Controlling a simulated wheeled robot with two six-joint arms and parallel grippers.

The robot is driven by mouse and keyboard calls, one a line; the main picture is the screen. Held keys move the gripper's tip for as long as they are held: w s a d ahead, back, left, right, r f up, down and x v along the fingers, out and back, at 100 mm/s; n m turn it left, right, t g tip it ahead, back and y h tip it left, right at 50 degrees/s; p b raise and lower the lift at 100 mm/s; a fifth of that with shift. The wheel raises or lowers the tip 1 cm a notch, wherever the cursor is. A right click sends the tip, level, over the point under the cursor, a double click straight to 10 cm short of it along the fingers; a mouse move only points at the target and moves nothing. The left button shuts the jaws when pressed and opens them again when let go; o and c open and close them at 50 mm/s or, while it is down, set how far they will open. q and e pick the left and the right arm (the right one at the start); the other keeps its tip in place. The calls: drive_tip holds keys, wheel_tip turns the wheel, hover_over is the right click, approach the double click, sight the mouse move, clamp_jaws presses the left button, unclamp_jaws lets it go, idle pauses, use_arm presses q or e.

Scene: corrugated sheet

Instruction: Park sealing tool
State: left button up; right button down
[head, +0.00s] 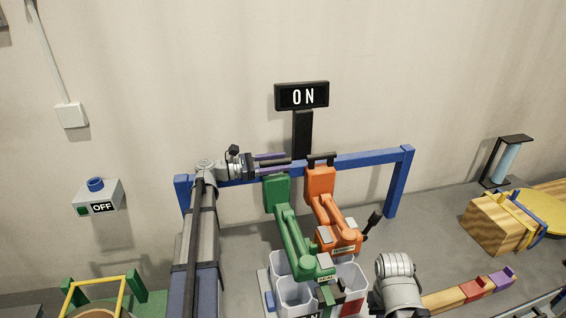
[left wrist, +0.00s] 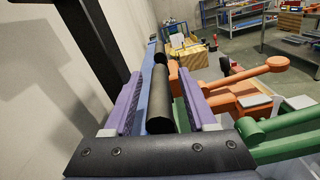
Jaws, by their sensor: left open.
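The green tool (head: 289,230) hangs at the blue rail (head: 370,158), its lower end among pale bins; its small label appears to read SEAL. The orange tool (head: 322,190) hangs beside it on the right. My left gripper (head: 272,162) is open at the top of the green tool. Its purple fingers lie on both sides of a black handle (left wrist: 159,105), with visible gaps in the left wrist view. The orange tool's black handle (head: 321,158) lies just beyond the fingertips. My right gripper is out of view; only part of the right arm shows.
A black ON sign (head: 302,96) stands behind the rail. A switch box marked OFF (head: 98,197) is on the left wall. Pale bins (head: 297,292) stand below the tools. A wooden box (head: 497,228) and a blue cylinder stand (head: 507,161) are at the right.

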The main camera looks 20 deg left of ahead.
use_arm(q)
drive_tip(key=shift+w+d, duration=0.45)
drive_tip(key=shift+d, duration=0.1)
drive_tip(key=shift+c, duration=0.4)
clamp_jaws()
idle(0.7)
